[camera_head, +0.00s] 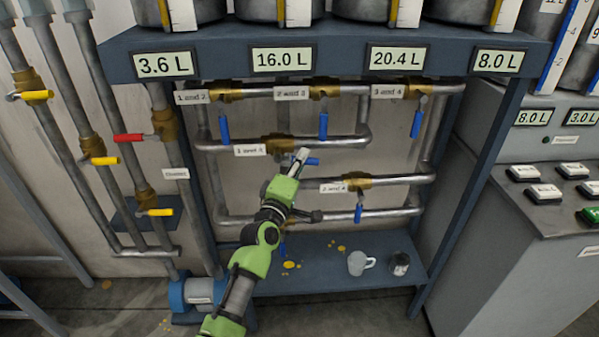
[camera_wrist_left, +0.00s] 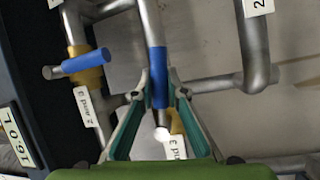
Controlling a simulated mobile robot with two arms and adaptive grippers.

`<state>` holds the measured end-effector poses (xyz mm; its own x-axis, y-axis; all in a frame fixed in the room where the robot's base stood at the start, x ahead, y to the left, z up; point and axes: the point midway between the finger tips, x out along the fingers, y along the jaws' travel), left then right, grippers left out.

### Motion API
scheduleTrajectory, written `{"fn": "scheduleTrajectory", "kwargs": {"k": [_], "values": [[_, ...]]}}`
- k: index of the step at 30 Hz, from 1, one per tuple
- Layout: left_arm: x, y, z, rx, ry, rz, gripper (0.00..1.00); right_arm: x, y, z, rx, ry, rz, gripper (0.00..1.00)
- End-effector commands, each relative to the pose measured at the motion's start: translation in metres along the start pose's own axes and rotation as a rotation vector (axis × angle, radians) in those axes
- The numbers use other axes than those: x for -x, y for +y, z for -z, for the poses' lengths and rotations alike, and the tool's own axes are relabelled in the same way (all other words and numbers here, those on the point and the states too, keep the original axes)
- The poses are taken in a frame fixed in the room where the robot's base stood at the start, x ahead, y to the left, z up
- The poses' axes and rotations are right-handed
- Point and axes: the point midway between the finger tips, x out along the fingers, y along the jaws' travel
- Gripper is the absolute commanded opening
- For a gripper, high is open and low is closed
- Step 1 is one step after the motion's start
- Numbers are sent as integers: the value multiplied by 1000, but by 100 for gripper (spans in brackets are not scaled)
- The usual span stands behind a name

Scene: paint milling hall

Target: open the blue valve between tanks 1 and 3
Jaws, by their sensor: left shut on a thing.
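The valve labelled 1 and 3 (camera_head: 279,145) sits on a horizontal pipe in the middle of the rack. Its blue handle (camera_head: 313,161) points right, roughly in line with the pipe. My left gripper (camera_head: 300,156) is at this handle and partly covers it. In the left wrist view the blue handle (camera_wrist_left: 157,75) lies between the two fingers of my left gripper (camera_wrist_left: 158,92), which is shut on it. There the handle runs along its pipe. The valve body shows only partly behind the fingers. My right gripper is not in view.
The blue handle of valve 2 and 3 (camera_head: 323,127) hangs down just above; other blue handles, such as 1 and 2 (camera_head: 224,128), also hang down. A control panel is at right.

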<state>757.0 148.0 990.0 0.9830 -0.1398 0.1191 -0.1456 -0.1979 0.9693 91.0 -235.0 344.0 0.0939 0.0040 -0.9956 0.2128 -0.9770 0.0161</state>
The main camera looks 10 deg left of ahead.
Motion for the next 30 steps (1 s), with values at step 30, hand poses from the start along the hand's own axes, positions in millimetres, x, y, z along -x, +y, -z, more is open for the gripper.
{"fn": "scheduleTrajectory", "kwargs": {"k": [30], "values": [[-2, 12, 2, 156, 35, -67, 31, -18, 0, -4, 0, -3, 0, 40]]}}
